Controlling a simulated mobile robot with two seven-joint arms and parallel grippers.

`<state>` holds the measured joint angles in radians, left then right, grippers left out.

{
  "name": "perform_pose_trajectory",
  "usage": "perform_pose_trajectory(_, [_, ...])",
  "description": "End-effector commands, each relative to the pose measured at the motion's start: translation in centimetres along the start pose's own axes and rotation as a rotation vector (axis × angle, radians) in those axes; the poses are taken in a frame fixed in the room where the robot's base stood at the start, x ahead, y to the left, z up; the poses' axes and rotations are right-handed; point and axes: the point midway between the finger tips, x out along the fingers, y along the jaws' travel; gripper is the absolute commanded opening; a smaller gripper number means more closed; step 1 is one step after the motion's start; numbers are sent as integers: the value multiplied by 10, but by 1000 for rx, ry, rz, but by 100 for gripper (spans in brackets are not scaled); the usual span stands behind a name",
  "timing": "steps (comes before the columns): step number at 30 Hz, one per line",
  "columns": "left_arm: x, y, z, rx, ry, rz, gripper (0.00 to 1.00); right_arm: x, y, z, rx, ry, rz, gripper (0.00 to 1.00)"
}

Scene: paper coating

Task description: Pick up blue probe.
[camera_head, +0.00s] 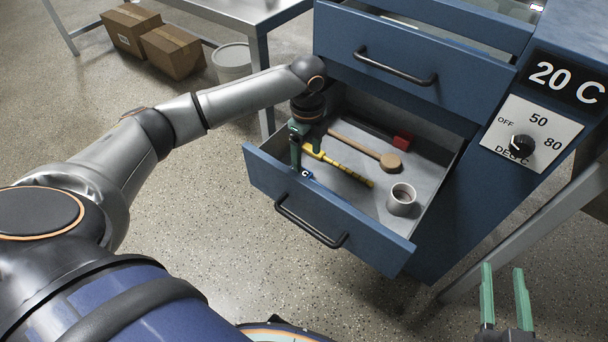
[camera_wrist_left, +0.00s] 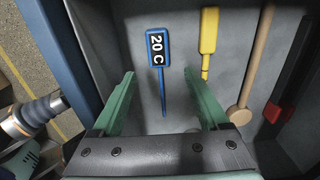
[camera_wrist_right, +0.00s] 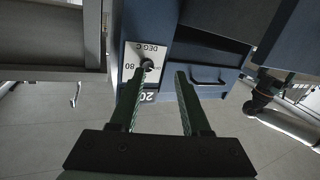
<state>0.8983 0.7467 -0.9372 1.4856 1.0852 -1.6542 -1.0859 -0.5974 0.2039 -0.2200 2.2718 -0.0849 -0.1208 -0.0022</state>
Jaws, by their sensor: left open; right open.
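The blue probe (camera_wrist_left: 158,50) lies on the drawer floor, with a dark display reading "20 C" and a thin blue stem. In the head view only a small blue part of it (camera_head: 307,174) shows beside my left gripper. My left gripper (camera_head: 300,155) is over the left end of the open drawer, pointing down. In the left wrist view its fingers (camera_wrist_left: 167,100) are open and empty, with the probe's stem between them in the picture. My right gripper (camera_head: 504,285) is open and empty at the lower right, away from the drawer.
The open drawer (camera_head: 330,222) also holds a yellow tool (camera_head: 340,165), a wooden-handled tool (camera_head: 390,162), a red-and-black tool (camera_head: 402,142) and a small cup (camera_head: 401,199). A dial panel (camera_head: 528,137) is at right.

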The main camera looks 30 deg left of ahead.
Motion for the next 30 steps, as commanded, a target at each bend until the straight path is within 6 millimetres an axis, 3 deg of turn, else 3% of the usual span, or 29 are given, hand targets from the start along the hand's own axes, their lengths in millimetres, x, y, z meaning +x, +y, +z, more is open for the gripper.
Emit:
perform_pose_trajectory(3, [9, 0, 0, 0, 0, 0, 78, 1, 2, -16, -20, 65, 2, 47])
perform_pose_trajectory(11, [17, 0, 1, 1, -1, 0, 78, 0, 3, -33, -39, 133, 3, 47])
perform_pose_trajectory(24, [55, 3, 6, 0, -2, 1, 78, -21, 2, -121, -148, 503, -3, 47])
perform_pose_trajectory(30, [64, 3, 6, 1, -2, -1, 78, -31, -1, -141, -174, 593, -7, 47])
